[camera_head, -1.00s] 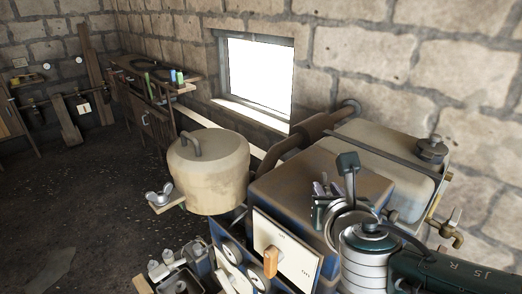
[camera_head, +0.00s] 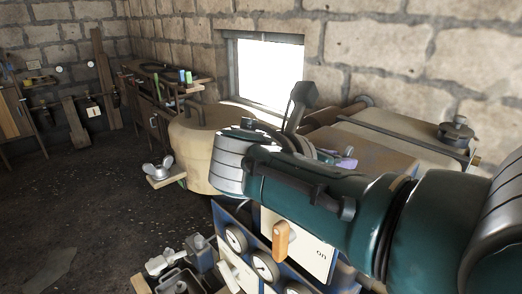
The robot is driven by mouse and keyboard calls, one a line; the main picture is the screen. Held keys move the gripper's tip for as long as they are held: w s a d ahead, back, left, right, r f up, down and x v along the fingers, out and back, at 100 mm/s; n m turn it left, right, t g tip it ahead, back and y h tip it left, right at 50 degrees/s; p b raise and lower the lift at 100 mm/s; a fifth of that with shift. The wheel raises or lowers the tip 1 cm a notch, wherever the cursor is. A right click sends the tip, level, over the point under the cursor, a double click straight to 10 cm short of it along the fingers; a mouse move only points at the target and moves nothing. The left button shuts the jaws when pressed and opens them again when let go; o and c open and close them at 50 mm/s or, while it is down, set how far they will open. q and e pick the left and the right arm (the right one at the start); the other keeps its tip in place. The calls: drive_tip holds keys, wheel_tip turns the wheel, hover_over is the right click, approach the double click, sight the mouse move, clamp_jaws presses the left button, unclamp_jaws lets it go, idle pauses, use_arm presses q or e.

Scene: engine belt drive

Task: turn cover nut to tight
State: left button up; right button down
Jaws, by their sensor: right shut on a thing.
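My right arm comes in from the right and lies across the engine, its silver wrist end at the left. Its gripper (camera_head: 326,156) is mostly hidden behind the wrist, above the engine's top. A small purple-grey part, seemingly a wing of the cover nut (camera_head: 346,162), shows just right of it. The gripper is shut at that nut; the contact itself is hidden. How tight the nut sits cannot be seen. My left gripper is not in view.
A beige tank (camera_head: 200,150) stands left of the wrist. A silver wing nut (camera_head: 159,168) sits on a small ledge. A panel with an orange lever (camera_head: 281,240) and gauges (camera_head: 236,239) is below my arm. A window (camera_head: 268,75) is behind. Open floor lies left.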

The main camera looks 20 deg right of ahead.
idle(0.5)
drive_tip(key=c, duration=0.7)
unclamp_jaws()
